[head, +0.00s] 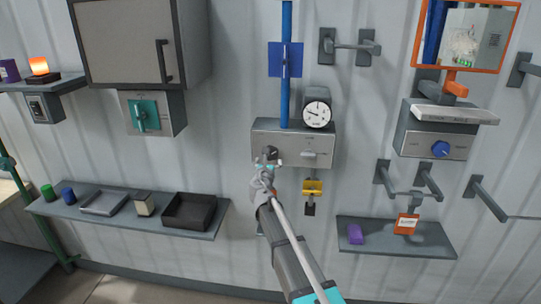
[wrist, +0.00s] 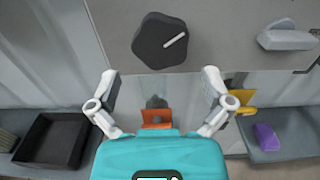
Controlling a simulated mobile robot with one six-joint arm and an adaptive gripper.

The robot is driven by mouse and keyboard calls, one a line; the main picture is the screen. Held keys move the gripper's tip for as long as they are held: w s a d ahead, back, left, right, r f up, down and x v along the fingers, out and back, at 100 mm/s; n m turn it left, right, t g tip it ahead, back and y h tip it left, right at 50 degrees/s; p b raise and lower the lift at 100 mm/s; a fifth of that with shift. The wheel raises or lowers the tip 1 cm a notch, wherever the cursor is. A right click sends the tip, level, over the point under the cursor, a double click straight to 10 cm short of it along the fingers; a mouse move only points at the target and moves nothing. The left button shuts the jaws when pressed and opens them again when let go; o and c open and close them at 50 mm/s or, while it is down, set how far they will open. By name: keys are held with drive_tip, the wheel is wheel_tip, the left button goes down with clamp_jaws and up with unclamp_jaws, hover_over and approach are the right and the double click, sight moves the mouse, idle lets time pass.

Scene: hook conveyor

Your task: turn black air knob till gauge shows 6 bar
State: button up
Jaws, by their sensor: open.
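The black air knob (wrist: 160,42) is on the front of a grey box, and its white pointer line slants to the upper right in the wrist view. In the head view the knob (head: 270,152) is small and partly behind my gripper. The gauge (head: 317,114) has a white dial and sits on top of the box; its numbers are too small to read. My gripper (wrist: 160,76) is open and empty, its fingers spread wide, just below the knob and not touching it. In the head view my gripper (head: 267,167) is at the box's lower left.
A grey lever handle (wrist: 287,38) is right of the knob. A yellow part (head: 313,187) hangs under the box. A blue pipe (head: 286,65) rises above it. Shelves with a black tray (head: 188,211) and a purple block (head: 355,234) stand lower on either side.

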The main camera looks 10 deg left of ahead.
sight(270, 160)
drive_tip(key=shift+w, duration=2.8)
drive_tip(key=c, duration=0.9)
